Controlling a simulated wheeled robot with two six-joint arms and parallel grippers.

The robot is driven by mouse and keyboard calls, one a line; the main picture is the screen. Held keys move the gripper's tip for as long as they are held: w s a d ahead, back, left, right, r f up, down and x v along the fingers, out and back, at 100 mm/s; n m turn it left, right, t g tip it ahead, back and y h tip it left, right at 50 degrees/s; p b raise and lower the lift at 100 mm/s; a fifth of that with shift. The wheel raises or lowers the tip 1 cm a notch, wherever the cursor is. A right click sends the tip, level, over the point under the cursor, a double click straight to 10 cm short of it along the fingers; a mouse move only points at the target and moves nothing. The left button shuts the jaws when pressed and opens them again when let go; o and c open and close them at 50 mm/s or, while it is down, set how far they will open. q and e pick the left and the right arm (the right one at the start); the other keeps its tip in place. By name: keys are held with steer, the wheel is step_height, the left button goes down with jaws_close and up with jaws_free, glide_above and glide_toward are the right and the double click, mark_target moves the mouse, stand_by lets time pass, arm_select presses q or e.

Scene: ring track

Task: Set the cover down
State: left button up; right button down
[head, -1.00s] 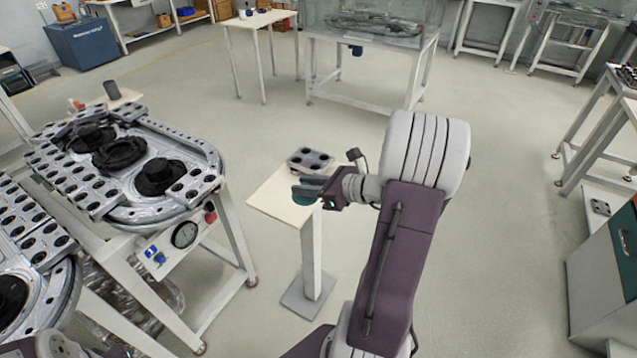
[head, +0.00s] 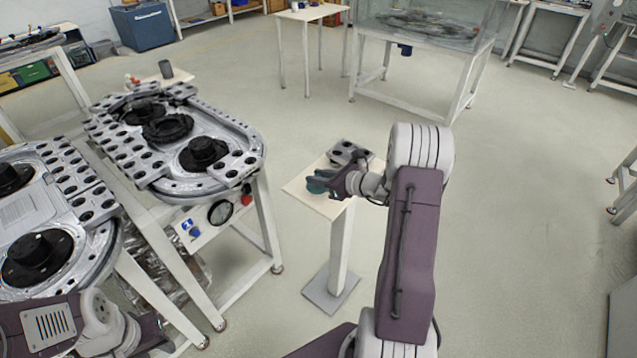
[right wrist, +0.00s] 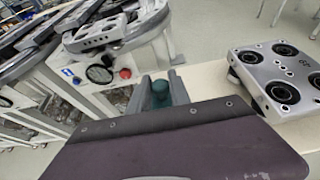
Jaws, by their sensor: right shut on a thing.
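The cover, a small teal round piece (head: 319,185), is held in my right gripper (head: 322,181) over the front part of a small pale table (head: 333,208). In the right wrist view, the teal cover (right wrist: 161,93) sits between the two grey fingers of my right gripper (right wrist: 160,92), which are shut on it. I cannot tell whether the cover touches the tabletop. My left arm shows at the bottom left of the head view, but its fingertips do not show.
A grey block with several dark round sockets (head: 350,152) lies at the back of the small table; it also shows in the right wrist view (right wrist: 282,78). The ring track (head: 240,135) on its frame stands to the left. Open floor lies to the right.

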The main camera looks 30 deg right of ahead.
step_height(320, 180, down, 2)
steer(key=shift+w+d+f, duration=0.1)
steer(key=shift+f, duration=0.05)
steer(key=shift+f+b, duration=0.15)
steer(key=shift+b, duration=0.15)
steer(key=c, duration=1.2)
jaws_free()
